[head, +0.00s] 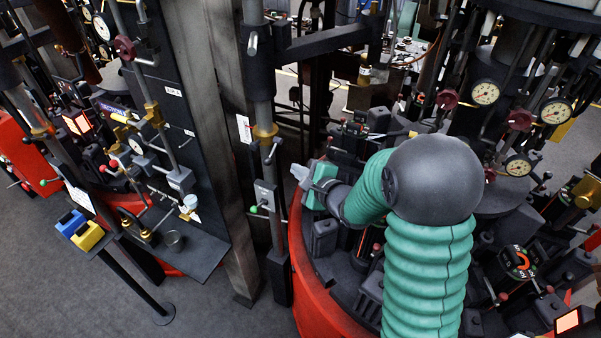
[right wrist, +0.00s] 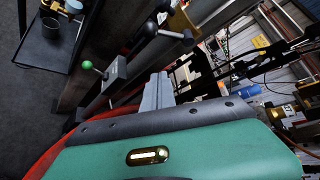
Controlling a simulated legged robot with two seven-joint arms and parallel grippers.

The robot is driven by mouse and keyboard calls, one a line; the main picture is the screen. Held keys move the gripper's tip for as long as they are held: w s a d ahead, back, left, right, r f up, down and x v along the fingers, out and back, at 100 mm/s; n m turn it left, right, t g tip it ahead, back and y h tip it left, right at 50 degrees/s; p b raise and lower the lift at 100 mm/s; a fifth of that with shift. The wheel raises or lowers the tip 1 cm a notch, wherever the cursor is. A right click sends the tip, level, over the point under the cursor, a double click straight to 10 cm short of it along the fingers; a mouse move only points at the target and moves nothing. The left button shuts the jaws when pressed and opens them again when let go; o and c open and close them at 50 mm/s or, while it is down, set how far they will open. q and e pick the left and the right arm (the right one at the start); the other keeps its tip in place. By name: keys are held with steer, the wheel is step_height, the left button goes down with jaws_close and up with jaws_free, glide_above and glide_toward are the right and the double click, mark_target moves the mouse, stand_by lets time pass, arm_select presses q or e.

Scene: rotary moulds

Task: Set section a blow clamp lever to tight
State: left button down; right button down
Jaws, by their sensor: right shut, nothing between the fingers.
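My right gripper (head: 299,173) reaches left from the green-sleeved arm, with its pale fingers together and empty. In the right wrist view the shut fingers (right wrist: 158,88) point up past the green housing. A lever with a green knob (head: 254,209) sits on a grey box (head: 265,194) on the post left of the gripper. The green knob (right wrist: 87,65) also shows in the right wrist view, apart from the fingers. A black-ended lever (head: 272,151) sits higher on the post by a brass fitting (head: 265,131). I cannot read which lever is the blow clamp. My left gripper is not in view.
The red-rimmed rotary machine (head: 315,290) with dark mould blocks stands below and right of the gripper. A dark upright panel (head: 185,110) with valves and a shelf (head: 190,258) stands left of the post. Several gauges (head: 486,92) are at right.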

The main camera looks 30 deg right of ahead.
mark_target(272, 154)
steer(key=r+p+x, duration=0.1)
steer(key=x, duration=0.4)
steer(key=a+r+p, duration=0.4)
steer(key=r+p, duration=0.2)
steer(key=p, duration=0.5)
steer(key=shift+s+r+m+g, duration=0.3)
steer(key=shift+m+g, duration=0.1)
stand_by(1.0)
steer(key=shift+w+a+r+p, duration=0.1)
steer(key=shift+r+p, duration=0.1)
steer(key=shift+p, duration=0.1)
steer(key=shift+f, duration=0.1)
